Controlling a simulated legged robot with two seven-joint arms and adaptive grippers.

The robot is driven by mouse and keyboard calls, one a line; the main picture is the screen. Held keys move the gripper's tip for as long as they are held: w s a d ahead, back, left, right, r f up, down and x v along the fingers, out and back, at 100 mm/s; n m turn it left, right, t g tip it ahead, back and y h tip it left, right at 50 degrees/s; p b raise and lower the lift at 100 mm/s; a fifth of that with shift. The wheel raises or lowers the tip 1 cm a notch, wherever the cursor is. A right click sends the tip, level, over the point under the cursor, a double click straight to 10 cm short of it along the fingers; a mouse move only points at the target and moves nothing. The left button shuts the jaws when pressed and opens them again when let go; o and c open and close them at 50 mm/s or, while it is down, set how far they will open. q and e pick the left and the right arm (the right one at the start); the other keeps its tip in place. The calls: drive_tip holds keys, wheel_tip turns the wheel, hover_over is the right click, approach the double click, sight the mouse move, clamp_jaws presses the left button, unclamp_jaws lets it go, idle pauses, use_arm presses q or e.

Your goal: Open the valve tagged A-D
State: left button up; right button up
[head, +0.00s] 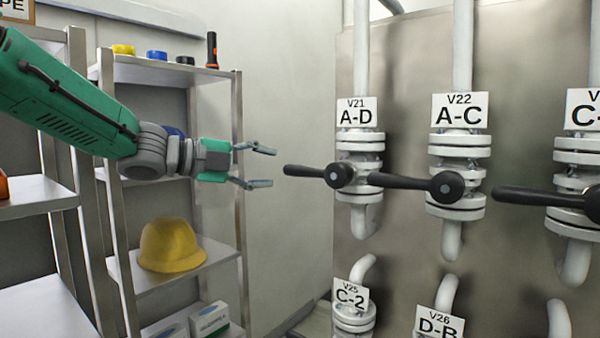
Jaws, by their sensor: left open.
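The valve tagged A-D (358,160) is a white flanged valve on a vertical pipe, with its V21 A-D tag (357,113) above it. Its black lever handle (308,171) points left from a round hub, roughly level. My left gripper (262,167) comes in from the left. It is open and empty, with one finger above the other, and in the picture its fingertips are just left of the handle's free end. I see no contact, and the depth gap is hard to tell. My right gripper is not in view.
Valve A-C (458,165) stands to the right, its lever (405,181) reaching left close to the A-D hub. Valve C-2 (355,310) sits below. A metal shelf (195,262) with a yellow hard hat (172,246) stands at left, behind my arm.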

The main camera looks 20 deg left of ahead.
sight(293, 171)
use_arm(q)
drive_tip(key=x, duration=0.7)
drive_tip(key=shift+w+a, duration=0.15)
drive_tip(key=shift+w+d+f, duration=0.1)
drive_tip(key=shift+w+d, duration=0.25)
drive_tip(key=shift+d, duration=0.2)
drive_tip(key=shift+a, duration=0.1)
clamp_jaws()
